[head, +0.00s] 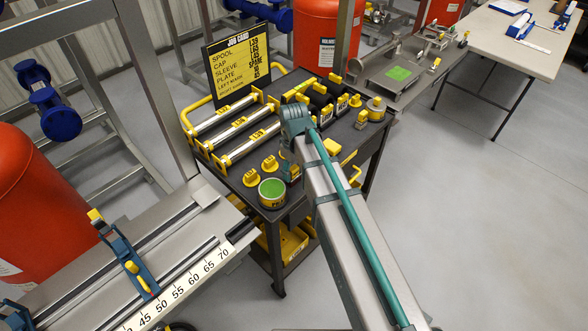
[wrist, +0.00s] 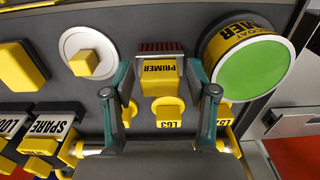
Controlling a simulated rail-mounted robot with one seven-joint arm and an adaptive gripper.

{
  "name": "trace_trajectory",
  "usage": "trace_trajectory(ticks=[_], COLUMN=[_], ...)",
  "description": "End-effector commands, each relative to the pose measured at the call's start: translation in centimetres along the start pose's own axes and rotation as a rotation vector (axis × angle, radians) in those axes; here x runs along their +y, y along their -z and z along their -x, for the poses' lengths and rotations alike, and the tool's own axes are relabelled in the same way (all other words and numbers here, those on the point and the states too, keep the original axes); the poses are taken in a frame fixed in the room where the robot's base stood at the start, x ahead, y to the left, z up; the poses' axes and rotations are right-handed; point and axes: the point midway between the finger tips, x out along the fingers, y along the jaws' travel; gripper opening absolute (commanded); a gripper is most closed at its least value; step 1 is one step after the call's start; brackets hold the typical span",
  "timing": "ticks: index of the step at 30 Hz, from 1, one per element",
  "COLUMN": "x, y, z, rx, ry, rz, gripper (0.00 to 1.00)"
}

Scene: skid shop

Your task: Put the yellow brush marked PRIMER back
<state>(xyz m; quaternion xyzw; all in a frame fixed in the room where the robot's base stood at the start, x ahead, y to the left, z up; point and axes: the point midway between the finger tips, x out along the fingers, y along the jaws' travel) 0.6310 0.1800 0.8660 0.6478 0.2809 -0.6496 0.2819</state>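The yellow brush marked PRIMER (wrist: 160,68) shows in the wrist view, with dark red bristles at its upper end. My gripper (wrist: 160,82) has one finger on each side of it. Narrow gaps seem to show between fingers and brush, so the gripper looks open around it. Just right of it is a yellow-banded PRIMER can (wrist: 255,72) with a green top. In the head view the can (head: 272,193) stands on the cart's front corner, beside my gripper (head: 290,168). There my arm hides most of the brush.
The dark cart top (head: 225,165) carries several L-marked spools (head: 238,122), black parts marked SPARE (wrist: 45,127) and yellow-knobbed discs (wrist: 83,62). A job card (head: 240,68) stands at its back. A steel rail bench (head: 150,255) is at left; open floor (head: 480,220) is at right.

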Motion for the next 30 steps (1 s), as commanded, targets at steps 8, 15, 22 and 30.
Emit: trace_trajectory(ticks=[8,15,22,30], x=[0.0,0.0,0.1,0.1], y=[0.0,0.1,0.1,0.1], z=[0.1,1.2,4.5,8.9], rx=[0.0,0.002,0.003,0.003], ry=[0.0,-0.001,-0.002,-0.001], rz=[0.0,0.0,0.0,0.0], gripper=[0.62,0.62,0.62,0.62])
